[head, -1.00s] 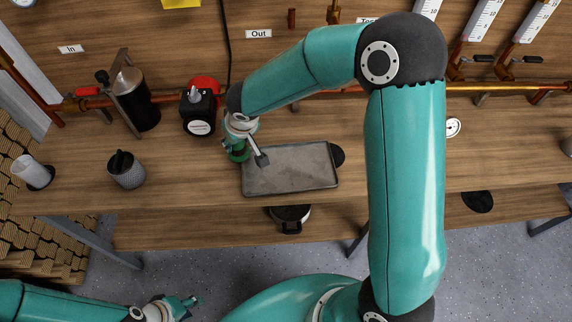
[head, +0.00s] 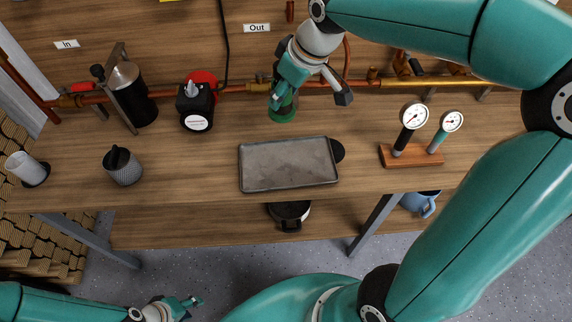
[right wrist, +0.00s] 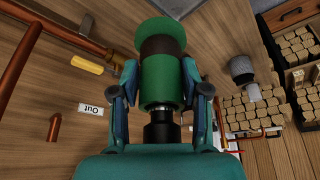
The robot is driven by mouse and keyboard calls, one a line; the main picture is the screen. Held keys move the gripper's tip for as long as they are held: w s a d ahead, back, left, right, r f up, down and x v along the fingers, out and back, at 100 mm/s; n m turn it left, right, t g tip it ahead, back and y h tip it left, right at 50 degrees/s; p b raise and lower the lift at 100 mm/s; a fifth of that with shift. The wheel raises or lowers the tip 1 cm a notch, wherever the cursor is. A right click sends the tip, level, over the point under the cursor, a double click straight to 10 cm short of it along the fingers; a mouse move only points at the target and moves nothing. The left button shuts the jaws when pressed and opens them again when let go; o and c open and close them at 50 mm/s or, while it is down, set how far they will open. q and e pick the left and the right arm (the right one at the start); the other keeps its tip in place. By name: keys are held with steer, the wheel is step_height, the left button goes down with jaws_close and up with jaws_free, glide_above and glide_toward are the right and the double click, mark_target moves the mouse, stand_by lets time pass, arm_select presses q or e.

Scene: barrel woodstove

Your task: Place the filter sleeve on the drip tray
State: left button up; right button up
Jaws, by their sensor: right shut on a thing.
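The drip tray (head: 290,165) lies empty on the bench, a flat grey tray with a raised rim. No part is labelled as the filter sleeve; a pale grey cylinder on a dark base (head: 25,168) at the far left and a grey mesh cylinder with a black top (head: 123,168) both resemble one. My right gripper (head: 290,88) is behind the tray, shut on a green cylinder with a dark band (right wrist: 160,65); its green end shows in the head view (head: 283,110). My left gripper (head: 180,305) is low at the bottom left, its jaws too small to read.
A black canister (head: 130,92) and a pump with a red back (head: 197,105) stand left of my right gripper. Copper pipe (head: 235,88) runs along the back. Two gauges on a wooden block (head: 412,153) stand to the right. Bare bench lies left of the tray.

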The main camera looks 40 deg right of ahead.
steer(key=shift+s+r+n, duration=0.3)
steer(key=shift+s+r, duration=0.25)
steer(key=shift+r, duration=0.2)
steer(key=shift+s, duration=0.25)
step_height(320, 180, down, 19)
steer(key=shift+f+b, duration=0.2)
steer(key=shift+b, duration=0.55)
steer(key=o, duration=1.2)
steer(key=v, duration=1.2)
steer(key=shift+d+r+p, duration=0.1)
steer(key=shift+d+p, duration=0.05)
steer(key=shift+p, duration=0.2)
